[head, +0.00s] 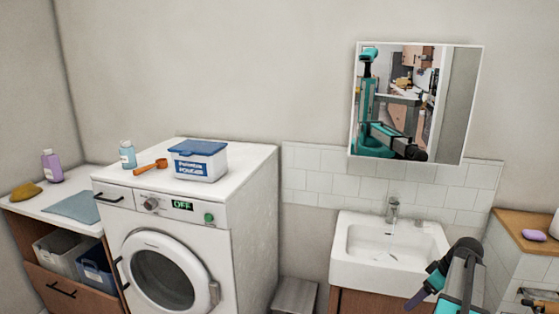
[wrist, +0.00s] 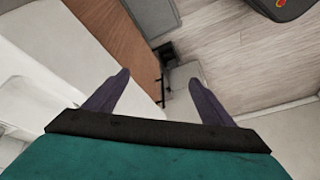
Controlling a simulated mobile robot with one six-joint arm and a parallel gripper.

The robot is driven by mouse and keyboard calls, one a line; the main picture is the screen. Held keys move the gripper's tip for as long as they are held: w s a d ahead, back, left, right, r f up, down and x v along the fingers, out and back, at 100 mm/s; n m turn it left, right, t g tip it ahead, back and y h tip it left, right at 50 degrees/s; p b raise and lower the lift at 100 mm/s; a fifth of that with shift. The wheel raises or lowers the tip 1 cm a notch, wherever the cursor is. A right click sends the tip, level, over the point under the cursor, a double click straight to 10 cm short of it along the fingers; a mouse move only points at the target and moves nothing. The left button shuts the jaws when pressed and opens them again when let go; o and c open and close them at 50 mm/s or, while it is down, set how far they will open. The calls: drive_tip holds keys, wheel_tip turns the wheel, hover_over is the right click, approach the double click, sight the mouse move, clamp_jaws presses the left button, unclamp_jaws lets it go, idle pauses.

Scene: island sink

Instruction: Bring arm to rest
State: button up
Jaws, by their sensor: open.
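My gripper (head: 424,287) shows at the lower right of the head view, in front of the sink's right side. In the wrist view its two dark fingers (wrist: 160,92) stand wide apart with nothing between them. My gripper is open and empty. Below it the wrist view shows a brown cabinet front (wrist: 112,40) and a wood-look floor (wrist: 225,55). The white sink (head: 345,262) with its faucet (head: 392,208) is just left of my arm in the head view.
A white washing machine (head: 250,220) carries a blue-lidded box (head: 200,165), an orange scoop (head: 150,167) and a bottle (head: 127,155). A mirror (head: 465,100) hangs above the sink. A ledge (head: 515,222) with a purple soap (head: 534,235) is right of my arm. A grey bin (head: 294,296) stands between washer and sink.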

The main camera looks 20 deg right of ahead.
drive_tip(key=w+a+f+n+g+y, duration=0.1)
drive_tip(key=w+a+f, duration=0.1)
drive_tip(key=a+f, duration=0.55)
drive_tip(key=w+a+f+n+g+y, duration=0.15)
drive_tip(key=a+f, duration=0.25)
drive_tip(key=a, duration=0.6)
drive_tip(key=w+a+f+n+g, duration=0.1)
drive_tip(key=w+a+f, duration=0.2)
drive_tip(key=a+f, duration=0.45)
drive_tip(key=s+a+f+n+g, duration=0.1)
drive_tip(key=s+a+f+g, duration=0.2)
drive_tip(key=a, duration=0.6)
drive_tip(key=s+a+f+g, duration=0.1)
drive_tip(key=s+a+f, duration=0.2)
drive_tip(key=a+f, duration=0.35)
drive_tip(key=s+a+f+m+g+h, duration=0.1)
drive_tip(key=s+a+f+m, duration=0.3)
drive_tip(key=s, duration=0.5)
drive_tip(key=s+a+f+m+g+h, duration=0.1)
drive_tip(key=s+a+f+m+h, duration=0.2)
drive_tip(key=s+a, duration=0.3)
drive_tip(key=s+f+m, duration=0.1)
drive_tip(key=s, duration=0.3)
drive_tip(key=shift+s+f+h, duration=0.15)
drive_tip(key=shift+f+h, duration=0.2)
